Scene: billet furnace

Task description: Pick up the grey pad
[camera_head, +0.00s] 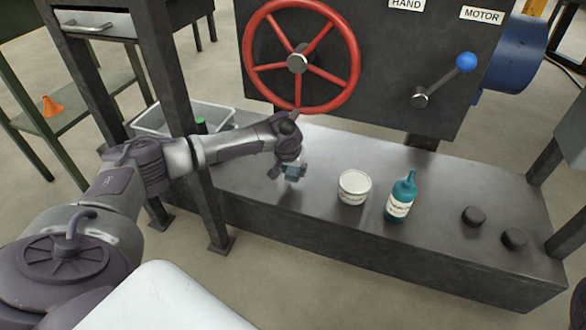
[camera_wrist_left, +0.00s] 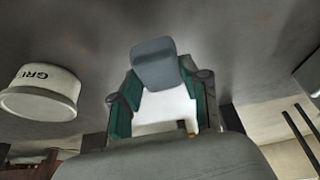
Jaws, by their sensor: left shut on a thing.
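The grey pad (camera_head: 292,176) is held in my left gripper (camera_head: 290,172), above the dark bench top. In the left wrist view the grey pad (camera_wrist_left: 154,63) shows as a rounded grey block at the tips of the green-sided fingers (camera_wrist_left: 160,95). The left gripper is shut on it. The fingers hide part of the pad in the head view. My right gripper is not in view.
A white tub (camera_head: 354,187) and a teal bottle (camera_head: 401,198) stand right of the gripper on the bench (camera_head: 330,230). Two black pucks (camera_head: 473,216) lie farther right. A red handwheel (camera_head: 348,60) and a blue-knobbed lever (camera_head: 440,82) are above. A grey bin (camera_head: 152,121) is at left.

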